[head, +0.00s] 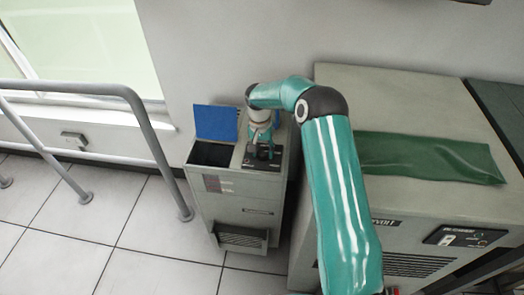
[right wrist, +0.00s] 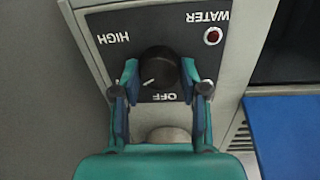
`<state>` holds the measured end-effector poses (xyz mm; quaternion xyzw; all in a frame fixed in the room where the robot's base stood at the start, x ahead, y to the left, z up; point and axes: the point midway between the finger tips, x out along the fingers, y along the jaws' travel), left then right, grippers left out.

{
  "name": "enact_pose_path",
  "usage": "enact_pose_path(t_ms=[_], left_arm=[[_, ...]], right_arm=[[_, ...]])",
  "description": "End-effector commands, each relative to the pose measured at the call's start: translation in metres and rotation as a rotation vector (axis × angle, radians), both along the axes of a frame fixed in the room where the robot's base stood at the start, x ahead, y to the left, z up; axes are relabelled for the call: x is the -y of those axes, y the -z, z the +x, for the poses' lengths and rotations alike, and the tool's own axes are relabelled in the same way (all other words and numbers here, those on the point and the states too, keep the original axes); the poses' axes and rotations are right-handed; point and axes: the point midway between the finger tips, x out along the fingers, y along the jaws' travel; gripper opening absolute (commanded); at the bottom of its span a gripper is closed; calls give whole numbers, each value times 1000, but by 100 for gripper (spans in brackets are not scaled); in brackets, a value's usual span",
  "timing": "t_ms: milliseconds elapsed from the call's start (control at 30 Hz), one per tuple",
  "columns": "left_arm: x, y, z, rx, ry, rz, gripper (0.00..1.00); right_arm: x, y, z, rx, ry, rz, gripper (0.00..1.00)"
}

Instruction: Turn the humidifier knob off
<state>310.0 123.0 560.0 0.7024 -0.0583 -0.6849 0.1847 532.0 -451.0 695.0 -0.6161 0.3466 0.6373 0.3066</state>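The humidifier (head: 228,209) is a small grey cabinet against the wall, with a black control panel on its top. The panel (right wrist: 95,22) shows upside down in the right wrist view, with the labels HIGH and OFF. The round black knob (right wrist: 160,66) sits on it; its white mark points to the lower left in that view, to the left of the OFF label. My right gripper (right wrist: 159,72) reaches down over the panel, with a finger against each side of the knob. In the head view the right gripper (head: 262,150) hides the knob. My left gripper is not in view.
A blue lid (head: 216,123) stands open beside the panel over a dark opening. A red light (right wrist: 212,36) sits near the WATER label. A larger grey cabinet (head: 420,105) with a green cloth (head: 430,157) stands at right. A metal railing (head: 150,130) stands at left.

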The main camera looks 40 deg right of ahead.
Motion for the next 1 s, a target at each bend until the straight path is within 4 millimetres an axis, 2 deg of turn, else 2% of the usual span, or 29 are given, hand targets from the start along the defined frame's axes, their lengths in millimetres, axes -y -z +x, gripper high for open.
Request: enact_pose_path(t_ms=[33, 167, 200, 567, 1000], left_arm=[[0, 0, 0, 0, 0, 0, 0], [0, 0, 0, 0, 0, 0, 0], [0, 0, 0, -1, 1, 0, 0], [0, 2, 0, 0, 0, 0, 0], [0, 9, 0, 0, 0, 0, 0]], right_arm=[[0, 0, 0, 0, 0, 0, 31], [0, 0, 0, 0, 0, 0, 9], [-5, 0, 0, -1, -2, 1, 7], [-1, 0, 0, -1, -57, 2, 7], [-1, 0, 0, 1, -375, 1, 7]])
